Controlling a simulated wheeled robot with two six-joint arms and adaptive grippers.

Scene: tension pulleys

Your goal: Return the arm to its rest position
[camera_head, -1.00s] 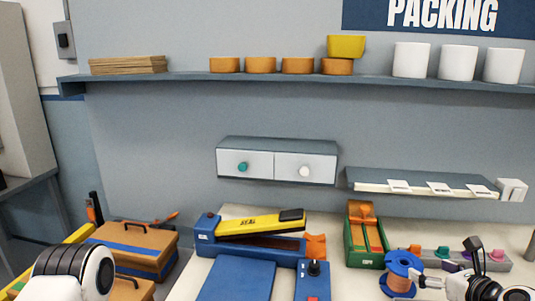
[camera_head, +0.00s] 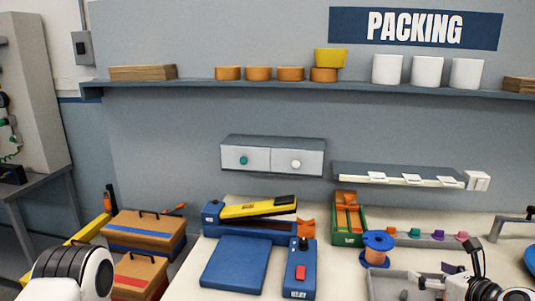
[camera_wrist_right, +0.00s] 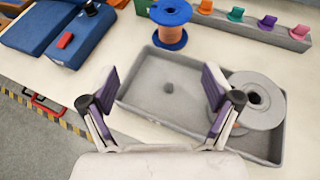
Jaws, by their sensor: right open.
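My right gripper (camera_wrist_right: 160,86) is open and empty in the right wrist view, its two fingers spread above a grey tray (camera_wrist_right: 136,92). In the head view only part of my right gripper and wrist (camera_head: 440,280) shows at the lower right, over the same tray. A grey reel (camera_wrist_right: 268,112) lies at the tray's right end, beside the right finger and apart from it. My left arm (camera_head: 75,272) shows at the lower left of the head view; its gripper is out of frame.
A blue-flanged spool with orange winding (camera_head: 377,247) stands behind the tray. A blue sealer (camera_head: 255,225), blue pad (camera_head: 236,264) and control box (camera_head: 300,270) are on the bench. A green box (camera_head: 348,222) stands at the back. Orange toolboxes (camera_head: 146,236) stand left.

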